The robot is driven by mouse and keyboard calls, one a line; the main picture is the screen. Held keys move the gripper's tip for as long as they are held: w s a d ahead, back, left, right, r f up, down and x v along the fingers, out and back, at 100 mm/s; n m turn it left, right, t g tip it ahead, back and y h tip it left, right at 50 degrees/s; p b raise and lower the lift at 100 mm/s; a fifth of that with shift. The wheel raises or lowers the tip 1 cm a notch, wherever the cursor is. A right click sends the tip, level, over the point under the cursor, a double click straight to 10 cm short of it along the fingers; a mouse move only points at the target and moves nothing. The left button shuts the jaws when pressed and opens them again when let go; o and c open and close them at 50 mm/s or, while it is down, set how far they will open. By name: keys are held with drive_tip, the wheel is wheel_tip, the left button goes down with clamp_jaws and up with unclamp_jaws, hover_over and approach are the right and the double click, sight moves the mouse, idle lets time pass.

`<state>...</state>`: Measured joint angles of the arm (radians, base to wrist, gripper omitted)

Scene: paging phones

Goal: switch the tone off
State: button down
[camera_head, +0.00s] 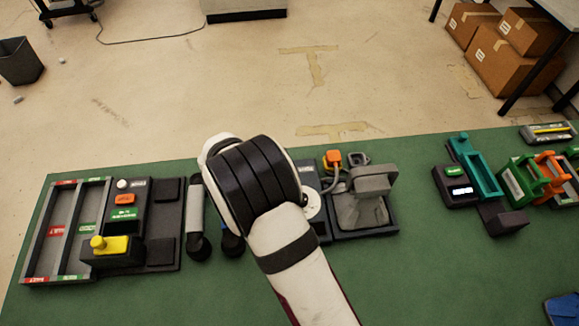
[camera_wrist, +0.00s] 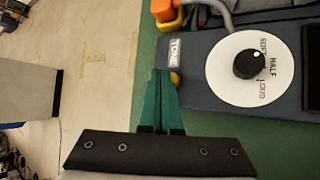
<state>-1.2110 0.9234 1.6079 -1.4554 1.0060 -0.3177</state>
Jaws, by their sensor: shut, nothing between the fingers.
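In the wrist view, a dark unit carries a white label reading TONE (camera_wrist: 174,50). A small yellow part (camera_wrist: 175,78) shows just below that label, partly hidden by my fingers; I cannot tell its setting. My gripper (camera_wrist: 162,76) is shut and empty, its teal fingertips beside the yellow part and the unit's edge; I cannot tell whether they touch. On the same unit is a white dial (camera_wrist: 226,82) with a black knob (camera_wrist: 249,64), marked SOFT, HALF and LOUD. In the head view my arm hides the fingers and most of this unit; part of the dial (camera_head: 312,205) shows.
In the head view, a grey phone-like piece (camera_head: 366,205) stands right of the dial, with an orange part (camera_head: 332,157) behind it. Left are a panel with a yellow-topped box (camera_head: 112,256) and a divided tray (camera_head: 37,238).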

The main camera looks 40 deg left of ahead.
wheel_tip(320, 180, up, 6)
idle(0.4)
